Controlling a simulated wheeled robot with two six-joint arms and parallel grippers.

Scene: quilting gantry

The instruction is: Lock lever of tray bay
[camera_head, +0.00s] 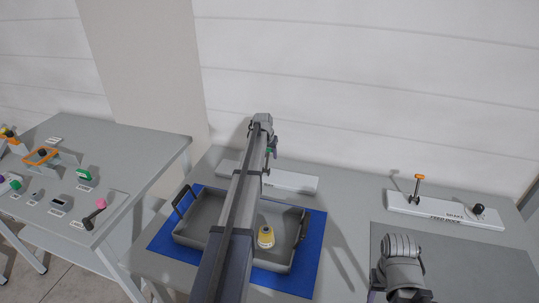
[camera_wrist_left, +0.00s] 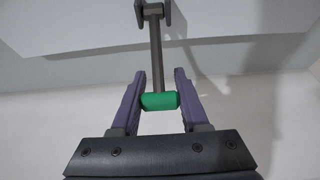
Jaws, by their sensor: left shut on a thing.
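The lever is a grey rod (camera_wrist_left: 156,52) with a green grip (camera_wrist_left: 160,101) at its end; the rod's far end meets a bracket at the top of the left wrist view. My left gripper (camera_wrist_left: 159,96) is shut on the green grip, one purple finger on each side. The lever stands at a white base plate (camera_head: 296,182), partly hidden by my left arm. My right gripper is not in view.
A grey tray (camera_head: 192,240) with a yellow spool (camera_head: 266,237) sits on a blue mat (camera_head: 309,270) under my left arm. A white feed-dock plate (camera_head: 405,203) with an orange-topped lever (camera_head: 419,180) and black knob is at right. A side table (camera_head: 125,148) holds several small items.

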